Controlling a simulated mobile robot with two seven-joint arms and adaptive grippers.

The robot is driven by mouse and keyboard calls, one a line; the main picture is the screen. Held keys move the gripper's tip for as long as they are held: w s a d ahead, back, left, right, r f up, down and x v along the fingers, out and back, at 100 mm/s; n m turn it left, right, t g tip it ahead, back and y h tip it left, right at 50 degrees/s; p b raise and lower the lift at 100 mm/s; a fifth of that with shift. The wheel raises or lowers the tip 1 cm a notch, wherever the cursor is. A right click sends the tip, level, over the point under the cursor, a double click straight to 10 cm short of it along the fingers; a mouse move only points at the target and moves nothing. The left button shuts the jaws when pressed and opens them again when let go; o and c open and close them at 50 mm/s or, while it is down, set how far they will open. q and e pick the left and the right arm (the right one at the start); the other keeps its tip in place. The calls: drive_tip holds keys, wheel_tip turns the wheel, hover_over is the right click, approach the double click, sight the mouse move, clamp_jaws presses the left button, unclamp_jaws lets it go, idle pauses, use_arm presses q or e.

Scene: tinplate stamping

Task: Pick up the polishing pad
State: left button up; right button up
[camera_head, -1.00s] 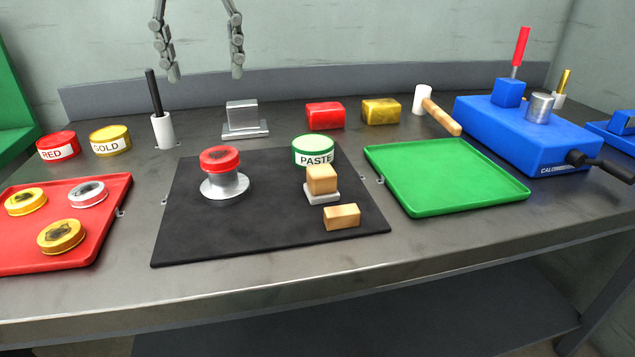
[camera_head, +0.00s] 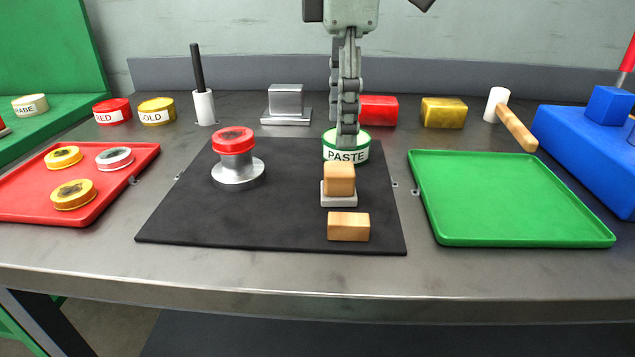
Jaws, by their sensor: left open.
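The polishing pad, a wooden block on a pale base (camera_head: 338,182), stands upright on the black mat (camera_head: 270,215). A plain wooden block (camera_head: 348,227) lies just in front of it. The white and green paste tin (camera_head: 330,152) is just behind the pad. My left gripper (camera_head: 347,140) points down, open and empty, seen edge-on. Its fingertips cover part of the tin's top and are just above and behind the pad in the picture, apart from it. My right gripper is out of view.
A silver stand with a red tin (camera_head: 235,140) is left on the mat. A red tray (camera_head: 110,190) with several lids lies left, an empty green tray (camera_head: 510,200) right. Red (camera_head: 379,110) and yellow (camera_head: 443,112) blocks and a mallet (camera_head: 515,125) stand behind.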

sight(339, 167)
use_arm(q)
drive_tip(key=shift+d+f+m, duration=0.3)
drive_tip(key=shift+f, duration=0.15)
drive_tip(key=f, duration=0.7)
drive_tip(key=shift+a+f, duration=0.2)
drive_tip(key=shift+a, duration=0.15)
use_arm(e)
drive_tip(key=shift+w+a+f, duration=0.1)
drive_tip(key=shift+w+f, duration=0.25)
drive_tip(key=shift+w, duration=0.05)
use_arm(q)
drive_tip(key=shift+c, duration=0.7)
drive_tip(key=c, duration=1.1)
drive_tip(key=shift+c, duration=0.2)
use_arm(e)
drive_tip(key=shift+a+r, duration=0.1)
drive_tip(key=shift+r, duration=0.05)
